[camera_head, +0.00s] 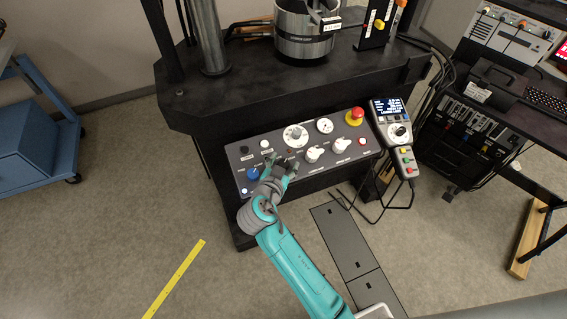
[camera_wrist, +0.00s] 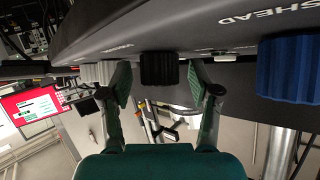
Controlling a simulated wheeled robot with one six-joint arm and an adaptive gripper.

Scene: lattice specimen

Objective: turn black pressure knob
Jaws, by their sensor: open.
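The black knob (camera_wrist: 158,68) sticks out from the panel in the wrist view, between a blue knob (camera_wrist: 288,70) and a white knob (camera_wrist: 98,72). My gripper (camera_wrist: 160,82) is open, with one fingertip on each side of the black knob and a small gap showing on both sides. In the head view my gripper (camera_head: 281,165) is at the lower left part of the control panel (camera_head: 265,194), just right of the blue knob (camera_head: 253,173), and largely hides the black knob there.
White knobs (camera_head: 313,154) and a red emergency button (camera_head: 354,116) are to the right on the panel. A handheld controller (camera_head: 390,115) hangs beside it. A heavy black bench (camera_head: 240,100) stands behind.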

